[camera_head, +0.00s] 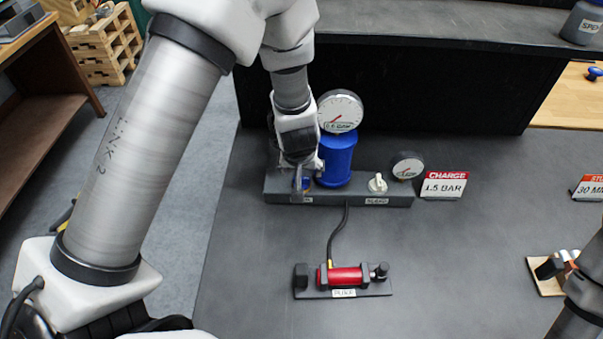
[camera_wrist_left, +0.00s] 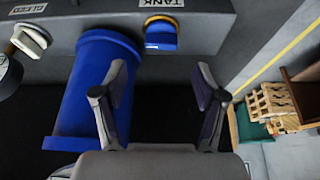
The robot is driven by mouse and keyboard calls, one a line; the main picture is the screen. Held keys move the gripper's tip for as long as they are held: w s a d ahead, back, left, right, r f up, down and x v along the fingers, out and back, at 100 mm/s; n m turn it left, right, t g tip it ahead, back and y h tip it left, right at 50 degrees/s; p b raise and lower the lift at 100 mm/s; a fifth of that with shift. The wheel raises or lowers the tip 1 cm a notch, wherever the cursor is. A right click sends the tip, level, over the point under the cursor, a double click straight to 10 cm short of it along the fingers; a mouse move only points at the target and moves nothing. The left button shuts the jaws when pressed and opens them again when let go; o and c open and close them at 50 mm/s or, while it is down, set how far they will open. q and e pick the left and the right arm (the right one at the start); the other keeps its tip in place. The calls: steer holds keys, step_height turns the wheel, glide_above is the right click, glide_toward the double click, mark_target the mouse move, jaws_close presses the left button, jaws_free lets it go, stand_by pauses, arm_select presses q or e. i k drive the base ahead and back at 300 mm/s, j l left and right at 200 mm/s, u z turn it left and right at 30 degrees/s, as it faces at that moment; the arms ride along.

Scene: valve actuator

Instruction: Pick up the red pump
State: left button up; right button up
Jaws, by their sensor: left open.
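The red pump (camera_head: 343,276) lies on its side on a dark base labelled PUMP, near the front middle of the table. A black hose runs from it to the grey tank panel (camera_head: 340,197). My left gripper (camera_head: 303,183) is open and empty, behind the pump at the panel's left part. In the left wrist view its two fingers (camera_wrist_left: 163,82) stand apart, below the blue knob (camera_wrist_left: 160,35) labelled TANK and beside the blue tank (camera_wrist_left: 90,95). The pump is outside the left wrist view. Part of my right arm shows at the lower right edge; its fingertips do not show.
A pressure gauge (camera_head: 340,111) tops the blue tank. A white bleed knob (camera_head: 377,183), a smaller gauge (camera_head: 408,166) and a CHARGE 1.5 BAR sign (camera_head: 444,186) stand to its right. A small wooden board (camera_head: 543,281) lies at right. The table around the pump is clear.

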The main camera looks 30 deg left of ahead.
mark_target(323, 281)
steer(key=k, duration=1)
